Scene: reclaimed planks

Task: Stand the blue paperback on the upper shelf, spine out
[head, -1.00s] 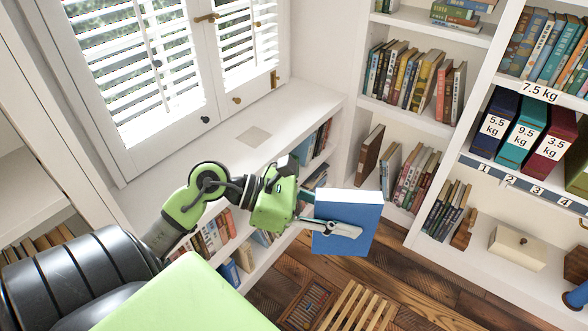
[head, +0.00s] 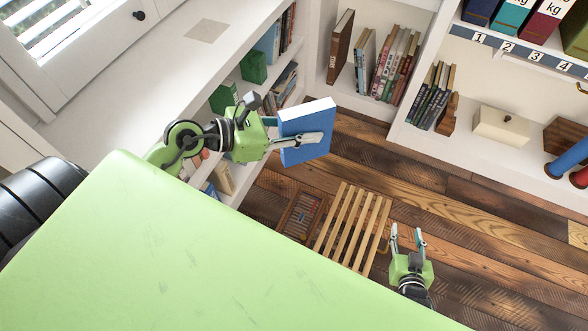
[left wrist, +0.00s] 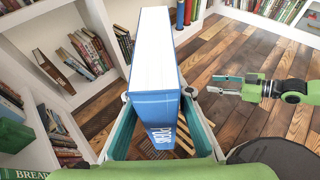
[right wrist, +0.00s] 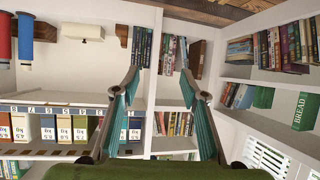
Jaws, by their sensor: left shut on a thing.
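The blue paperback (head: 303,147) is held off the floor in my left gripper (head: 296,130), in front of the low window-side shelves. One finger lies across its blue cover; its pale page edges face up. In the left wrist view the book (left wrist: 158,75) stands between the two fingers, its lettered blue spine toward my wrist. My right gripper (head: 407,236) is open and empty above the floor; its spread fingers also show in the right wrist view (right wrist: 160,72). A corner shelf (head: 345,97) holds books with gaps; which shelf counts as upper I cannot tell.
A slatted wooden stool (head: 350,228) and a crate-like box (head: 300,213) stand on the plank floor below the book. A cream box (head: 500,126) and coloured rolls (head: 570,160) sit on the right-hand low shelf. Green bookends (head: 254,67) stand among the window-side books.

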